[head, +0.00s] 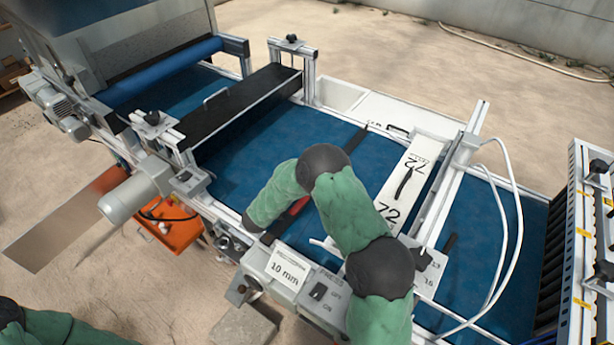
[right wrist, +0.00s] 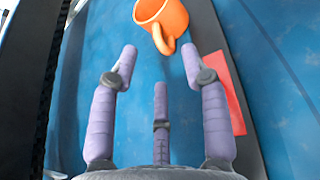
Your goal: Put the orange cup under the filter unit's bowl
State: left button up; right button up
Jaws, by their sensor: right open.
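The orange cup (right wrist: 160,14) shows at the top of the right wrist view, cut by the frame edge, with its handle toward my fingers. It appears to be on or over a blue surface (right wrist: 100,25). My right gripper (right wrist: 160,68) is open, its three purple-grey fingers spread and empty. The cup lies just beyond the fingertips, with a gap between. In the head view my green-sleeved right arm shows over the machine, but its gripper and the cup cannot be made out. My left gripper is out of view. I cannot identify the filter unit or its bowl.
A flat red piece (right wrist: 229,95) lies right of my fingers in the right wrist view. In the head view, the blue belt (head: 240,160) runs between metal rails. A black crossbar (head: 243,100), a control box (head: 300,285) and white cables (head: 515,220) stand around it.

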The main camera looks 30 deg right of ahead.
jog(key=x, duration=0.2)
jog(key=b+x, duration=0.1)
jog(key=x, duration=0.1)
jog(key=shift+w+a+f, duration=0.1)
jog(key=shift+w+f, duration=0.05)
jog(key=shift+f, duration=0.2)
jog(key=shift+w+d, duration=0.2)
jog(key=shift+d, duration=0.1)
grip_shut()
